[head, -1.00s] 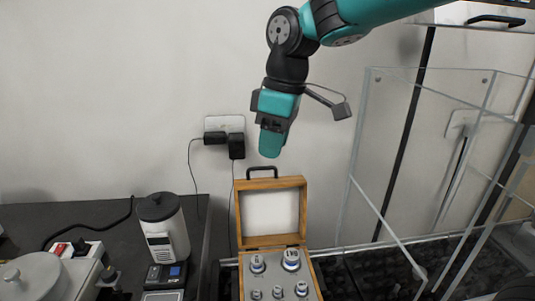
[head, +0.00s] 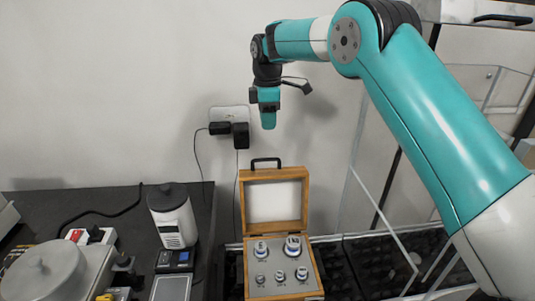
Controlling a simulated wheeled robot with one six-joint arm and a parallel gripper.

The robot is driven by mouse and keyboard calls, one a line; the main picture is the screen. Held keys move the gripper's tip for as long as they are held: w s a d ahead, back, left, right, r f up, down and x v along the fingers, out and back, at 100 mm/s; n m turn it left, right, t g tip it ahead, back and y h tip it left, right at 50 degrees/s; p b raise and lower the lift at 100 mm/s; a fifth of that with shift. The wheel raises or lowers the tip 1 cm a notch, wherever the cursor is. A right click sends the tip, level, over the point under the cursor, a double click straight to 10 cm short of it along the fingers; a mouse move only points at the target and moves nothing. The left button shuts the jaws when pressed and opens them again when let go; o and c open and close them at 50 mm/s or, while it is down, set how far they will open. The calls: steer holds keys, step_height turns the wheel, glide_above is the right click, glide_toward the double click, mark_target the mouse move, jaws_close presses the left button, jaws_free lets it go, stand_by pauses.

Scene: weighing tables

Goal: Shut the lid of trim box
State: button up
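The trim box is a wooden case with its lid (head: 273,200) standing open, upright at the back edge, with a dark handle (head: 265,163) on top. Its grey tray (head: 262,285) holds several metal weights, such as a large one (head: 293,246) at the back right. My gripper (head: 268,122) hangs above and behind the lid, near the wall, pointing down and apart from the lid. Its fingers are small and seen from the side, so whether they are open or shut does not show.
A white and grey device (head: 173,218) stands on the dark table (head: 90,215) at left. A round-lidded appliance (head: 55,270) is at lower left. Wall plugs (head: 240,135) sit behind the gripper. A clear-walled enclosure (head: 370,195) stands to the right.

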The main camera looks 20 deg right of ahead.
steer(key=f+p, duration=0.2)
steer(key=f, duration=0.9)
steer(key=shift+s+f, duration=0.2)
steer(key=shift+a, duration=0.1)
jaws_close()
